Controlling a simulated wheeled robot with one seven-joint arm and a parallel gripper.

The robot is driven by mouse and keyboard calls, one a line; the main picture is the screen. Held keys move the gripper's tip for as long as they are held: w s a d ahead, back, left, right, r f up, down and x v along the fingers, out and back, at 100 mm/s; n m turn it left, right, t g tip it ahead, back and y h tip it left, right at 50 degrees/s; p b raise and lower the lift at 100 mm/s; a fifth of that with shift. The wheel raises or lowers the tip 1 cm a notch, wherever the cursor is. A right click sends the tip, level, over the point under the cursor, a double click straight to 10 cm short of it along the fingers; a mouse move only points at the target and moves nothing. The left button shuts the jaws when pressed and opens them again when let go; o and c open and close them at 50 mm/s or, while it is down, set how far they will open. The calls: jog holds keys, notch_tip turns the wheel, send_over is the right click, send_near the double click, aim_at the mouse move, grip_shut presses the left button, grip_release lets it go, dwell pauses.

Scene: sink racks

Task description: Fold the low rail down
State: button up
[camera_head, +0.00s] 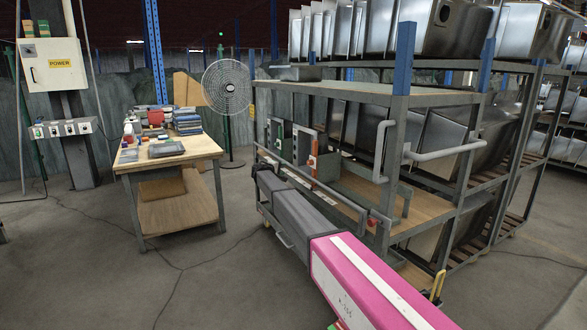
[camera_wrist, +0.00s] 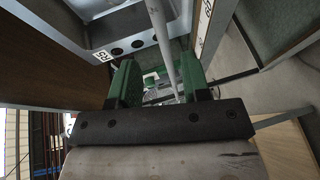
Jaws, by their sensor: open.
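In the wrist view my gripper (camera_wrist: 158,68) is open, with its two green fingers apart. A pale grey rod (camera_wrist: 162,40) runs down from the top of the picture into the space between the fingers. I cannot tell whether it touches either finger, or whether it is the low rail. In the head view my grey and pink arm reaches along the near side of the metal rack (camera_head: 430,99). The gripper is not clear there. A pale bent rail (camera_head: 445,151) sticks out from the rack's upper part. The arm covers some of the rack's lower side.
A grey beam with holes (camera_wrist: 130,46) lies close above the fingers in the wrist view. A wooden workbench (camera_head: 190,150) and a fan (camera_head: 228,86) stand to the left. Floor between bench and rack is clear.

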aim_at(292, 167)
jog(key=x, duration=0.9)
jog(key=shift+w+d+f, duration=0.1)
jog(key=shift+w, duration=0.1)
grip_shut()
